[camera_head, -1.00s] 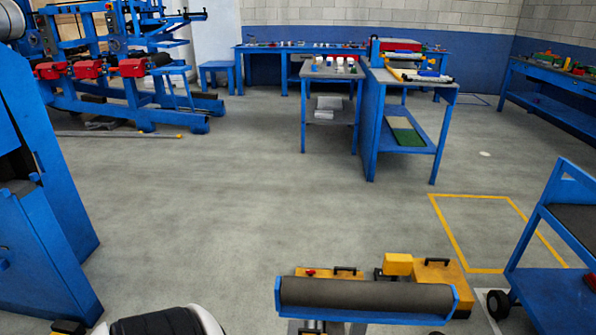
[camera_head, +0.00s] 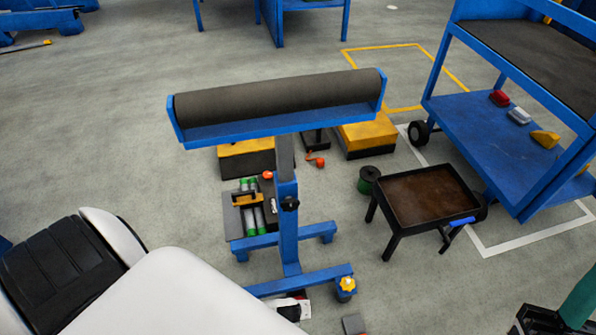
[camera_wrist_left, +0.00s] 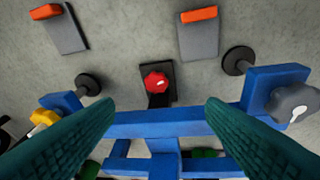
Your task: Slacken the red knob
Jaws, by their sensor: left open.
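In the left wrist view, a red knob (camera_wrist_left: 156,82) sits on a black block near the middle, just beyond a blue crossbar (camera_wrist_left: 150,125). My left gripper (camera_wrist_left: 158,112) is open and empty; its teal fingers spread wide on either side of the knob's line, touching nothing that I can see. A yellow knob (camera_wrist_left: 44,118) is at the bar's left end and a grey knob (camera_wrist_left: 293,103) at its right end. In the head view, the blue roller stand (camera_head: 287,225) has a yellow knob on its foot; I cannot identify the red knob there. A teal and black part, likely my right gripper (camera_head: 565,318), is cut off at the lower right.
A dark roller (camera_head: 280,95) tops the stand. A low brown-topped table (camera_head: 428,195) and blue trolley (camera_head: 490,130) stand to the right. Yellow-topped boxes (camera_head: 366,135) and a grey tray (camera_head: 232,215) lie around the stand.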

